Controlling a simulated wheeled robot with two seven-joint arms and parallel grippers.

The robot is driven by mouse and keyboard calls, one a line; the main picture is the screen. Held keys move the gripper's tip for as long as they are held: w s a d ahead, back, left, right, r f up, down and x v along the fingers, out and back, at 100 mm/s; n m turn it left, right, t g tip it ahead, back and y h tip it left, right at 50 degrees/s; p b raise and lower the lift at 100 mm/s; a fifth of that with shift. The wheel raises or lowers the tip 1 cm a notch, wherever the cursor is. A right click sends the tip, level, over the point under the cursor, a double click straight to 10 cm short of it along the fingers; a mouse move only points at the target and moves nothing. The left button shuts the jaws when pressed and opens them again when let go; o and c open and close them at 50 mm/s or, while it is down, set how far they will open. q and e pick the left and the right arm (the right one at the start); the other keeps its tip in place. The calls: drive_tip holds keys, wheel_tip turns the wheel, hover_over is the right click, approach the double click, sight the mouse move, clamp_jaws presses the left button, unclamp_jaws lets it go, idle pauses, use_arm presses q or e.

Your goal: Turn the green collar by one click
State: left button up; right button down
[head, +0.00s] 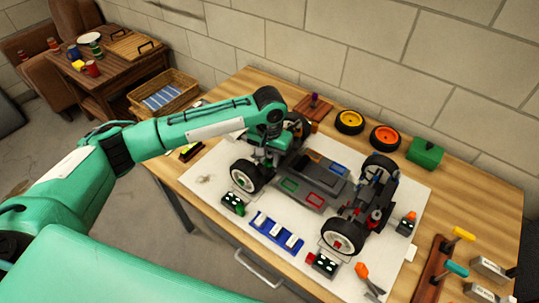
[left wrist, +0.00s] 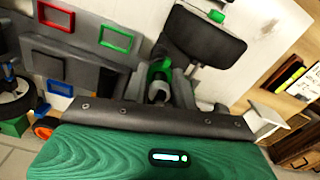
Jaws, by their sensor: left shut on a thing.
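The RC racecar (head: 318,188) stands on a white mat on the workbench. Its grey chassis has green, red and blue frames, and wheels at its corners. My left gripper (head: 262,153) is at the car's left end, beside the near-left wheel (head: 246,175). In the left wrist view, the green collar (left wrist: 158,68) shows between the fingers of my left gripper (left wrist: 170,90), close to a black tyre (left wrist: 205,38). The gripper is shut on it. The fingers and arm hide part of the collar and that end of the car. My right gripper is not in view.
A blue rack (head: 276,232), small dark blocks (head: 233,203) and an orange-handled tool (head: 368,280) lie along the mat's front. A tool holder (head: 432,272) is at the right.

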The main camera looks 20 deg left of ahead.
use_arm(q)
drive_tip(key=m+p, duration=0.4)
drive_tip(key=p, duration=0.1)
drive_tip(key=shift+r, duration=0.3)
drive_tip(key=m+p, duration=0.2)
drive_tip(key=m, duration=0.1)
drive_tip(key=shift+w+a+f, duration=0.1)
drive_tip(key=shift+a, duration=0.05)
drive_tip(key=shift+m+p, duration=0.75)
drive_tip(key=shift+m, duration=0.15)
drive_tip(key=shift+f, duration=0.1)
drive_tip(key=o, duration=1)
wheel_tip(320, 180, up, 14)
drive_tip(key=b, duration=0.2)
drive_tip(key=shift+b, duration=0.3)
